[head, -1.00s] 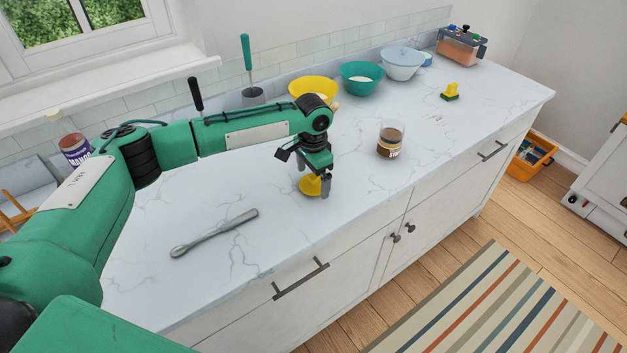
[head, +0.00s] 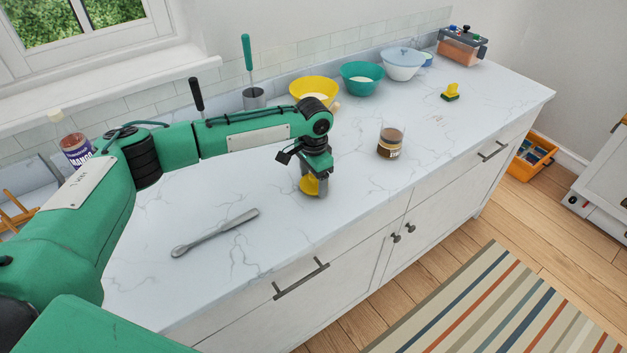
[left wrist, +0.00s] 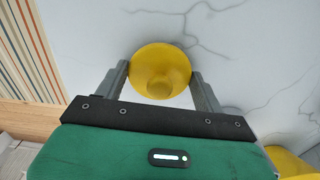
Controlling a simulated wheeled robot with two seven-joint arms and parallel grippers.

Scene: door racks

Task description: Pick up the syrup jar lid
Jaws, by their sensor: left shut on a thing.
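The yellow syrup jar lid (head: 309,185) is at my left gripper (head: 313,188), low over the counter in the head view. The left wrist view shows the round yellow lid (left wrist: 160,71) between the two grey fingers of my left gripper (left wrist: 160,78). The fingers are shut on it from both sides. I cannot tell whether the lid still touches the counter. The open glass jar with brown contents (head: 391,142) stands upright to the right of the gripper. My right gripper is not in view.
A grey spoon-like utensil (head: 215,233) lies at the front left of the white counter (head: 350,205). The counter around the jar is clear.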

